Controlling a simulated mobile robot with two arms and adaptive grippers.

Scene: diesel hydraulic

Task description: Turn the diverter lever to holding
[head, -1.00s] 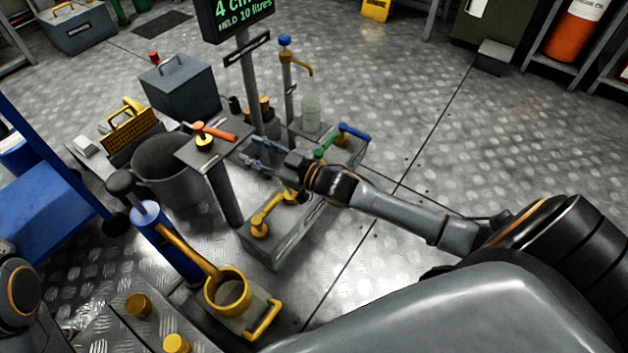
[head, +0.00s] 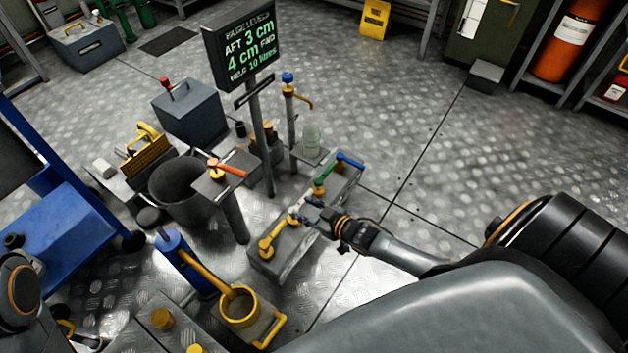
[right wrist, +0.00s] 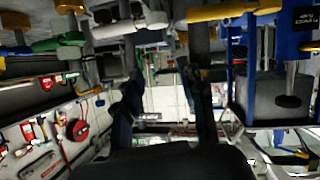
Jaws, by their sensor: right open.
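A grey valve block (head: 290,250) stands on the floor in the middle of the head view, with a yellow lever (head: 270,238) at its near end, a green lever (head: 320,185) farther along and a blue lever (head: 350,160) at the far end. An orange-red lever (head: 230,168) sits on a separate pedestal to the left. No readable label shows which lever is the diverter. My right gripper (head: 302,209) is open over the block, between the yellow and green levers, partly hiding a pale part there. Contact cannot be told. The right wrist view shows its dark fingers apart (right wrist: 162,85).
A sign (head: 245,50) on a post reads 3 cm aft and 4 cm forward. A dark bucket (head: 180,185), a grey box (head: 188,110) and a blue cart (head: 60,220) stand left.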

